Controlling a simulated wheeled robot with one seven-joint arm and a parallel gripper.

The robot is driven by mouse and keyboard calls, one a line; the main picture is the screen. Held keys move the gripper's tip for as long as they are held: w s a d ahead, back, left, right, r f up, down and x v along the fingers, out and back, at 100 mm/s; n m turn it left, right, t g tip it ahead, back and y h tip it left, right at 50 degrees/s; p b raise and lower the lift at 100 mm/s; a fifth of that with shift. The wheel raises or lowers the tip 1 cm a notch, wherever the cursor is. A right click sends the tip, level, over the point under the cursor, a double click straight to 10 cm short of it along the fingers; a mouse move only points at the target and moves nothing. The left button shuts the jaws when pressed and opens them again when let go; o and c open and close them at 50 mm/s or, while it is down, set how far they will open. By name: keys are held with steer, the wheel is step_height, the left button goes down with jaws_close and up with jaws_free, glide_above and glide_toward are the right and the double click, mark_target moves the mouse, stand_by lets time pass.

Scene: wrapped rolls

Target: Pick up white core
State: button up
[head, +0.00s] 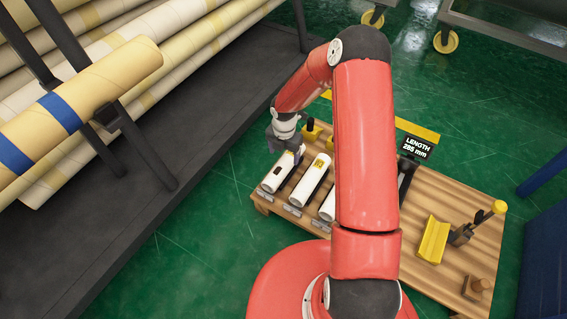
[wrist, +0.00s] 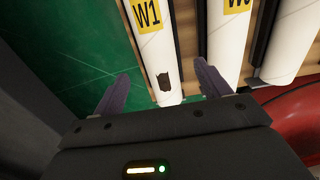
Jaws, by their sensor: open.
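Several white cores lie side by side on a wooden pallet-like board. The leftmost white core (head: 278,172) carries a yellow W1 label and a dark brown patch near its near end in the wrist view (wrist: 153,48). A second white core (head: 309,182) lies to its right, also with a yellow label, in the wrist view (wrist: 226,45). A third white core (head: 327,207) is partly hidden behind my arm. My gripper (wrist: 162,72) is open and empty, its dark purple fingers apart on either side of the W1 core's end in the picture. I cannot tell the height gap.
Dark dividers separate the cores on the wooden board (head: 466,268). A yellow V-shaped block (head: 433,239), a clamp-like fixture and a sign (head: 416,147) reading LENGTH 285 mm stand on the right. A rack of long rolls (head: 85,95) is at left. Green floor (head: 215,215) is clear between.

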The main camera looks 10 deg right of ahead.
mark_target(284, 161)
steer(key=f, duration=0.2)
steer(key=f+b, duration=0.1)
steer(key=f, duration=0.3)
steer(key=shift+w+d+f, duration=0.1)
steer(key=shift+w+f, duration=0.2)
steer(key=c, duration=1.2)
steer(key=shift+o, duration=0.2)
steer(key=shift+r, duration=0.15)
